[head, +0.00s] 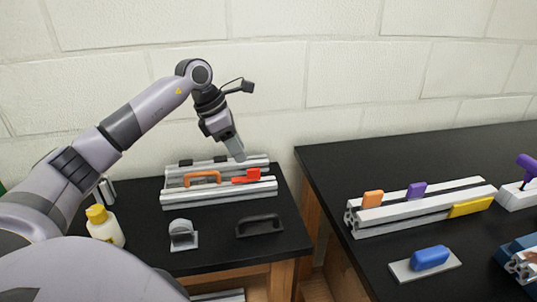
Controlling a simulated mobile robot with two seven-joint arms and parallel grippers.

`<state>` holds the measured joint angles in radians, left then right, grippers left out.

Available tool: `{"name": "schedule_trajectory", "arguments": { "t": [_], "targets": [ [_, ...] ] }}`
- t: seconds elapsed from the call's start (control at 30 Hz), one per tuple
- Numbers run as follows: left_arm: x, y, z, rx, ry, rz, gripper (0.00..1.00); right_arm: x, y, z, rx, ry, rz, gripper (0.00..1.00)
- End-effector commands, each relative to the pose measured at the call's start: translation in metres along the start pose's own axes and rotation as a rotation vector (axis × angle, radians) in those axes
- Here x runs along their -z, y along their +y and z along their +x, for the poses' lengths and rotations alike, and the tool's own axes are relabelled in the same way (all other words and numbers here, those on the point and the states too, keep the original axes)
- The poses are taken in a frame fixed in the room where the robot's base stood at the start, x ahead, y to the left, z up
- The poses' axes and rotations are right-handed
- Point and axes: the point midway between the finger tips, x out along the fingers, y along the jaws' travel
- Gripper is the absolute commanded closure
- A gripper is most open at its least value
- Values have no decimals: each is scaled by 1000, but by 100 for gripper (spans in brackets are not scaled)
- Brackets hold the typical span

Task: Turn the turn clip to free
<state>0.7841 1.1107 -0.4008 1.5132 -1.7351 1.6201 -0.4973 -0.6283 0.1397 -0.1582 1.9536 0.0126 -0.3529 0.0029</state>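My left gripper (238,152) points down above the right part of an aluminium extrusion frame (230,200) on the left black table. Its fingers look close together from this side, and I cannot tell whether they are apart. A red clip-like part (247,176), which may be the turn clip, sits on the frame just below the fingertips. A small gap seems to lie between them. An orange handle (203,178) is on the same frame, to the left of the red part. My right gripper is not in view.
A yellow-capped bottle (103,226), a grey bracket (182,235) and a black handle (260,226) stand in front of the frame. The right table (320,164) holds another extrusion (410,207) with orange, purple and yellow parts, and a blue part (430,257). A wall is behind.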

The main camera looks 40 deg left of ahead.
Motion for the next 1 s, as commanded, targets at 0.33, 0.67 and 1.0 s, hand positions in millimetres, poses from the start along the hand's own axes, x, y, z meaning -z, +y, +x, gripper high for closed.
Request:
{"name": "schedule_trajectory", "arguments": {
  "t": [0.33,0.67,1.0],
  "targets": [
    [2,1,20,-4,10,1,62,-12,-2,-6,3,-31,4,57],
    [2,2,63,-7,8,-1,62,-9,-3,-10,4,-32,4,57],
    [2,2,69,-8,8,0,62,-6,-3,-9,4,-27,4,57]
  ]
}}
